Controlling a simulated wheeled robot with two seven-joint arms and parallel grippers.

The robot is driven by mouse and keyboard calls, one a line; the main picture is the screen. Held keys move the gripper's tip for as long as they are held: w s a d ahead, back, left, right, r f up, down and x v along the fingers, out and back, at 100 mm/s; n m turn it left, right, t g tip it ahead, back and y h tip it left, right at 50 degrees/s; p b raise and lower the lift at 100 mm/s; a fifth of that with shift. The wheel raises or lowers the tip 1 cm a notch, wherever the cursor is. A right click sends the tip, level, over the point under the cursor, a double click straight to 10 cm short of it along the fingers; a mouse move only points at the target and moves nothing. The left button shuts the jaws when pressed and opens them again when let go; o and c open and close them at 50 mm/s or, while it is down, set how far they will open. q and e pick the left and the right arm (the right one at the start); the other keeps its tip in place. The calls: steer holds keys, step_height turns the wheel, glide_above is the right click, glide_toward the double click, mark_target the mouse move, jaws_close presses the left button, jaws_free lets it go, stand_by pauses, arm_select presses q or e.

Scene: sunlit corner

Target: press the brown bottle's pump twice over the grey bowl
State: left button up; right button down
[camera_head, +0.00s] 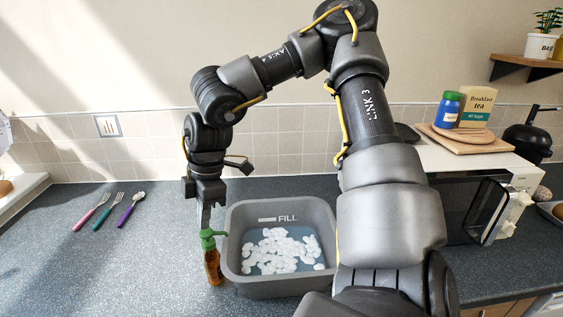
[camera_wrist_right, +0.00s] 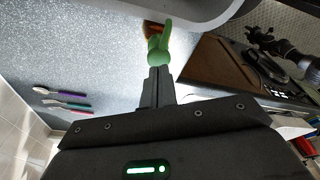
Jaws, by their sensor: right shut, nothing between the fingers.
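The brown bottle (camera_head: 213,267) stands upright on the counter, against or just beside the left wall of the grey bowl (camera_head: 255,287). Its green pump head (camera_head: 208,241) has its spout pointing right, toward the bowl's rim. White foam-like clumps lie in bluish liquid in the bowl. My right gripper (camera_head: 205,226) points down with its fingers shut and empty, right above the pump head. I cannot tell whether the fingertips touch it. The right wrist view shows the shut fingertips (camera_wrist_right: 158,72) at the green pump (camera_wrist_right: 158,48), with the bowl's rim (camera_wrist_right: 205,22) beyond.
A pink fork (camera_head: 91,212), a green fork (camera_head: 108,211) and a purple spoon (camera_head: 131,209) lie on the counter at left. A microwave (camera_head: 480,205) carrying a board, blue jar and tea box stands at right. The counter's front left is clear.

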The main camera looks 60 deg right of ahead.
steer(key=shift+r, duration=0.15)
steer(key=shift+r+p, duration=1.35)
steer(key=shift+r, duration=1.55)
